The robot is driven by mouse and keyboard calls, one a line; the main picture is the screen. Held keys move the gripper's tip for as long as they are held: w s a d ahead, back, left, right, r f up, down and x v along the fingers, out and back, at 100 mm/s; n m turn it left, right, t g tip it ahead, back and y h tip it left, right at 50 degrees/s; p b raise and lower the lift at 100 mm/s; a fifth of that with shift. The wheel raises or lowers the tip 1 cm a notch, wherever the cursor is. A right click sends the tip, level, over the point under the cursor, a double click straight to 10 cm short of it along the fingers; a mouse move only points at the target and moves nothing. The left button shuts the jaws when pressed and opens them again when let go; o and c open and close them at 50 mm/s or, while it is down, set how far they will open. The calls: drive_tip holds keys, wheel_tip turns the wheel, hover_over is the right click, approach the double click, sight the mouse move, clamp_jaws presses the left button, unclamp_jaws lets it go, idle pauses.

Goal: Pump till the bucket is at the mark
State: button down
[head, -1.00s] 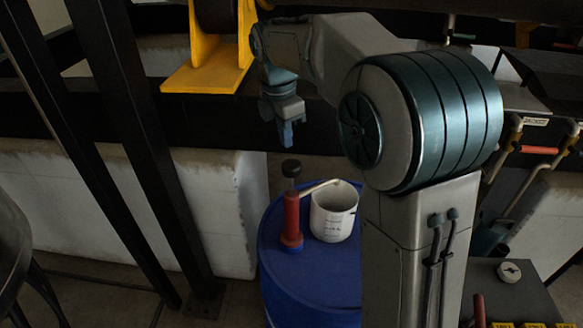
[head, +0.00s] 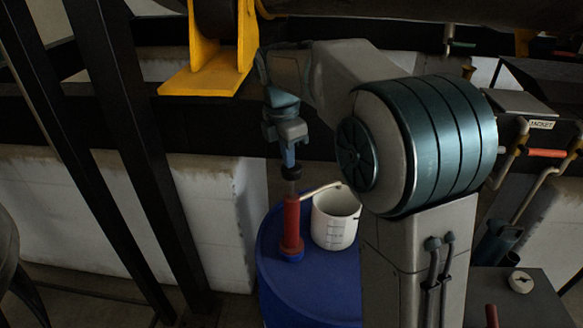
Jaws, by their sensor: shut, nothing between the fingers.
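A red hand pump (head: 291,225) stands upright on a blue drum (head: 300,290). Its black knob (head: 292,174) is up on a short length of rod. A spout (head: 320,189) runs from the pump to the rim of a white bucket (head: 334,228), which stands on the drum to the right. The bucket has dark markings on its side; its liquid level cannot be made out. My gripper (head: 289,162) points down with its fingers shut, right above the knob; whether they touch it I cannot tell.
Dark steel posts (head: 130,150) stand left of the drum. A white block wall (head: 215,220) is behind. Pipes with a red handle (head: 546,153) and a dark box (head: 515,290) are at right.

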wheel_tip(320, 180, down, 6)
drive_tip(key=b, duration=0.3)
drive_tip(key=shift+r, duration=0.4)
drive_tip(key=shift+s+a+r, duration=0.2)
drive_tip(key=shift+a+r, duration=0.05)
drive_tip(key=shift+a, duration=0.1)
drive_tip(key=shift+s+a+r+p, duration=0.2)
drive_tip(key=shift+a+p, duration=0.1)
drive_tip(key=shift+a, duration=0.25)
drive_tip(key=shift+s+a+r+p, duration=0.1)
drive_tip(key=shift+s+a+p, duration=0.15)
drive_tip(key=shift+a, duration=0.25)
drive_tip(key=shift+r, duration=0.1)
approach(284, 167)
wheel_tip(284, 167, up, 3)
drive_tip(key=s+a, duration=0.1)
drive_tip(key=a, duration=0.1)
drive_tip(key=shift+s+a, duration=0.1)
drive_tip(key=shift+a, duration=0.05)
